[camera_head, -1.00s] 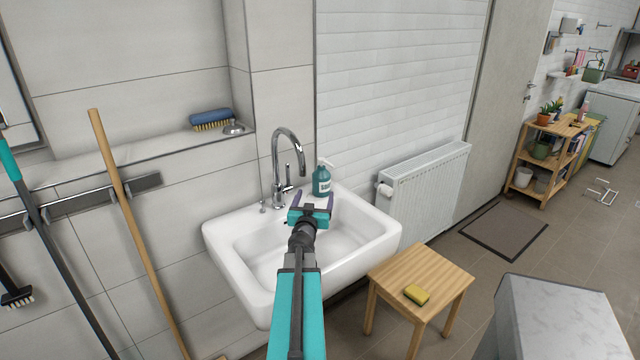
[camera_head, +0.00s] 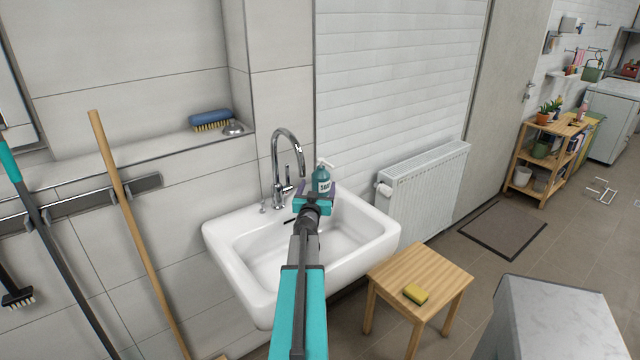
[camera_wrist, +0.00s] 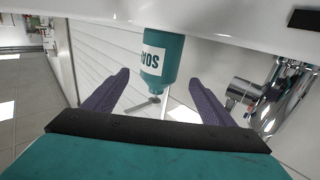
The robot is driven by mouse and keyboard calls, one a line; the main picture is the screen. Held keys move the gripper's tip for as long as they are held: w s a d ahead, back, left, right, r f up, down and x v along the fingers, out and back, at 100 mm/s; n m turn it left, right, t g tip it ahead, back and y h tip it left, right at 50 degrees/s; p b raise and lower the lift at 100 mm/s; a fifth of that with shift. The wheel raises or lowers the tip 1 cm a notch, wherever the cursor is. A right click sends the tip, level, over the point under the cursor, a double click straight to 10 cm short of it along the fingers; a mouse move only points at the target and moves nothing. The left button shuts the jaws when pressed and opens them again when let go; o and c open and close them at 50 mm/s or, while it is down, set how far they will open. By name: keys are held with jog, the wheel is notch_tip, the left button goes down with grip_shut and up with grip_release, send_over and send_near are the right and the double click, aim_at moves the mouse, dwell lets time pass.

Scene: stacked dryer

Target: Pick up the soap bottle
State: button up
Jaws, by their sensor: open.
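The soap bottle (camera_head: 322,178) is teal with a white pump top and a white label. It stands upright on the back right of the white sink (camera_head: 376,222), to the right of the faucet. My gripper (camera_head: 317,190) is open and reaches over the basin, with its fingers close to the bottle. In the wrist view the bottle (camera_wrist: 163,62) appears upside down, centred ahead between the two purple fingers of my gripper (camera_wrist: 160,88). I cannot tell whether the fingers reach around it. The lower part of the bottle is partly hidden by my gripper in the head view.
The chrome faucet (camera_head: 277,165) stands close on the left of the bottle and shows at right in the wrist view (camera_wrist: 262,95). A white radiator (camera_head: 425,190) is to the right.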

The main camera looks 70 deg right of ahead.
aim_at(320, 182)
jog(key=shift+d, duration=0.1)
dwell(0.3)
jog(key=shift+f+p+x, duration=0.15)
jog(key=shift+p+x, duration=0.1)
jog(key=shift+x, duration=1.05)
jog(key=shift+f+p+x, duration=0.1)
jog(key=shift+p+x, duration=0.15)
jog(key=shift+x, duration=1)
jog(key=shift+c, duration=0.5)
jog(key=c, duration=1.3)
jog(key=shift+s+r, duration=0.1)
jog(key=shift+r, duration=0.05)
jog(key=shift+c, duration=0.2)
